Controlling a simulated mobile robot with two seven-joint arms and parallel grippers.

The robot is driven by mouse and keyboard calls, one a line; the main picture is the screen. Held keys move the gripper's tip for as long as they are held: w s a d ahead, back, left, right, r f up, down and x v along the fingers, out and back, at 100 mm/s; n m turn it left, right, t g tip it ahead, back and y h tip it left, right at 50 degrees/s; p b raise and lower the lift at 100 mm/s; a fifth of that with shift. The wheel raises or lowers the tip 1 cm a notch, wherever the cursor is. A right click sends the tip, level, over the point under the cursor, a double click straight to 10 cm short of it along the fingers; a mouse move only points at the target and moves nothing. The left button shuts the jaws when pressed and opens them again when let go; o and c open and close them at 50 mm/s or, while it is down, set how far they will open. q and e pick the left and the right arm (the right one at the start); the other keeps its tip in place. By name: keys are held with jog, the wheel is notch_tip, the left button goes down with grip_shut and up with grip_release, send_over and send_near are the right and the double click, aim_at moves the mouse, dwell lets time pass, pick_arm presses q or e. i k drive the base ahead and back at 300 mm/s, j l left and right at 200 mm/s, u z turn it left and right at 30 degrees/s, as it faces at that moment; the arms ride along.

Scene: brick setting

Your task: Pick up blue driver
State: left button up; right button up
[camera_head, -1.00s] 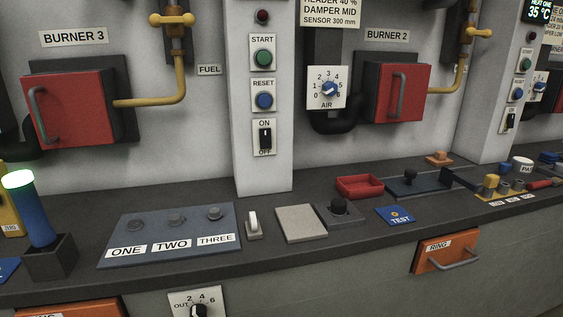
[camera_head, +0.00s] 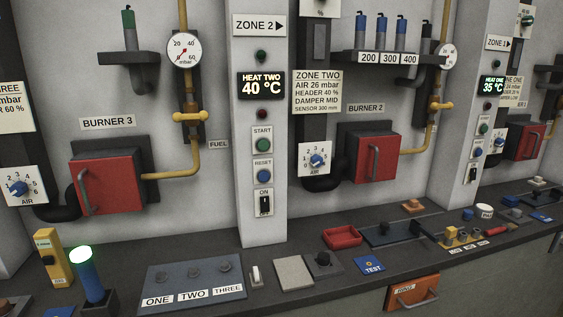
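I cannot tell for sure which thing is the blue driver. A small blue piece (camera_head: 467,214) sits on the bench at the right, near a tool rack (camera_head: 462,238) with a yellow block and a red-handled item. Several slim blue-bodied pieces (camera_head: 382,32) stand upright on the wall shelf marked 200, 300 and 400. A blue cylinder (camera_head: 88,272) with a glowing green top stands in a dark holder at the lower left. Neither of my grippers is in view.
The dark bench (camera_head: 262,301) runs along the wall. On it are a ONE-TWO-THREE panel (camera_head: 195,280), a grey plate (camera_head: 293,271), a red tray (camera_head: 341,238) and a blue TEST plate (camera_head: 371,265). An orange RING drawer (camera_head: 413,292) is below. Red burner boxes (camera_head: 107,184) protrude above.

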aim_at(82, 257)
jog(key=u, duration=1.25)
